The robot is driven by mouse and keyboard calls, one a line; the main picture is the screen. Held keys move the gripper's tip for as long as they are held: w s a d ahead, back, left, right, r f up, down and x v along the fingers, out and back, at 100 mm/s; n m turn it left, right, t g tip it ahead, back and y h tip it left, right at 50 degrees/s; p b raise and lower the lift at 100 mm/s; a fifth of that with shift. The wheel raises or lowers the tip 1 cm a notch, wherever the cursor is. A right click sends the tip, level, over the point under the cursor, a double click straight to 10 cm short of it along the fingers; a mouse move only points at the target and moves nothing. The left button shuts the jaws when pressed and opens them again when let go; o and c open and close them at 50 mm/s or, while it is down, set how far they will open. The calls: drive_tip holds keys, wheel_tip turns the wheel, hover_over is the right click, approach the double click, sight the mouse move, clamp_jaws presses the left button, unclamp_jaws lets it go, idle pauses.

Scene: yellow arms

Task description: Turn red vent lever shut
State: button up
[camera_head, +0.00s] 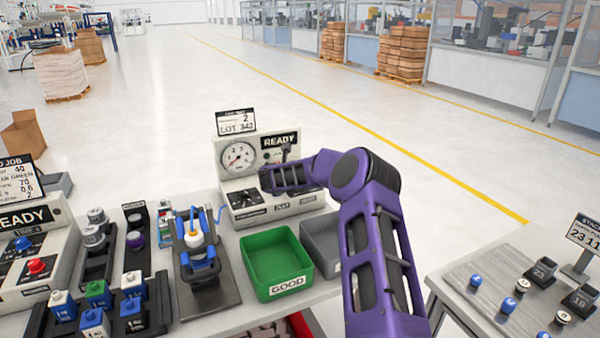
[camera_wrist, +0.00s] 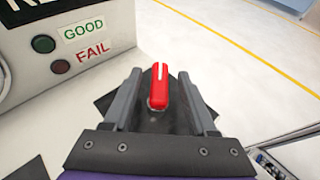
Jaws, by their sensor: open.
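The red vent lever (camera_wrist: 159,87) shows in the wrist view as a red handle with a white stripe, on a dark plate (camera_wrist: 108,101). My gripper (camera_wrist: 158,92) is open, with one finger on each side of the lever; I see gaps between the fingers and the lever. In the head view my purple arm reaches to the white test machine (camera_head: 229,180), which has a round gauge and a READY display. My gripper (camera_head: 287,152) is by the machine's right side there, mostly hidden by my arm. The lever is hidden in that view.
A green GOOD bin (camera_head: 277,262) and a grey bin (camera_head: 322,245) stand in front of the machine. A black fixture (camera_head: 207,285) with a blue-and-white part is to the left. A side table (camera_head: 495,318) with small parts is at the right.

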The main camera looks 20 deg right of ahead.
clamp_jaws()
